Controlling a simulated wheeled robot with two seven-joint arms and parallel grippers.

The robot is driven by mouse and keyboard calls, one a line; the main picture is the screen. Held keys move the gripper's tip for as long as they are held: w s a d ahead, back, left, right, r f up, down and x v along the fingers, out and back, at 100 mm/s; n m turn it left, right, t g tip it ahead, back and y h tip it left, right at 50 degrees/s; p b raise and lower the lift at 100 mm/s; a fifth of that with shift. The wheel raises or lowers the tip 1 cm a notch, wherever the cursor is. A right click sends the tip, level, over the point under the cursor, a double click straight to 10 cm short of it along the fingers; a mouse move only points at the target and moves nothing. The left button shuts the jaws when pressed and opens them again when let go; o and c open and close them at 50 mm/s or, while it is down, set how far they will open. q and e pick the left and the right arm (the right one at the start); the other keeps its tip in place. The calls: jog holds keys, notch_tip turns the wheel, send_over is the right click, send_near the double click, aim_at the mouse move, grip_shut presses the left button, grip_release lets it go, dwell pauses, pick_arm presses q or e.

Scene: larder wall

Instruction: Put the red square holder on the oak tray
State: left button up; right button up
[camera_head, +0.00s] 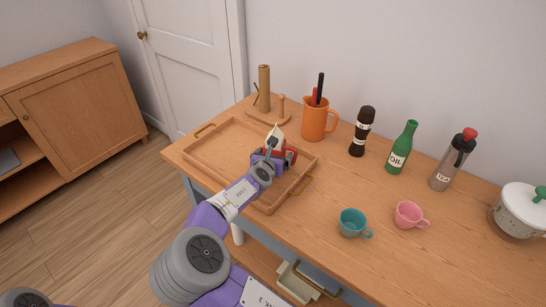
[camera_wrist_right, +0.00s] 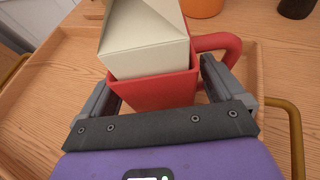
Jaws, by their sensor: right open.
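The red square holder (camera_wrist_right: 150,92) has a side handle and a cream carton (camera_wrist_right: 150,40) standing in it. In the head view the holder (camera_head: 291,154) is over the right part of the oak tray (camera_head: 213,162), partly hidden by my gripper; it appears to rest there, but its base is hidden. My right gripper (camera_head: 268,160) is open, with one finger on each side of the holder in the wrist view (camera_wrist_right: 160,82). I cannot tell whether the fingers touch it. My left gripper is not in view.
Behind the tray stand a wooden stand (camera_head: 264,90) and an orange jug (camera_head: 316,120) holding utensils. To the right are a dark bottle (camera_head: 361,132), green oil bottle (camera_head: 402,148), grey bottle (camera_head: 452,162), teal cup (camera_head: 352,222), pink cup (camera_head: 408,214) and white pot (camera_head: 520,210). The tray's left part is clear.

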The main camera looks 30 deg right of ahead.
jog(key=shift+a+r, duration=0.1)
jog(key=shift+r, duration=0.15)
jog(key=p+v, duration=0.3)
jog(key=v, duration=0.9)
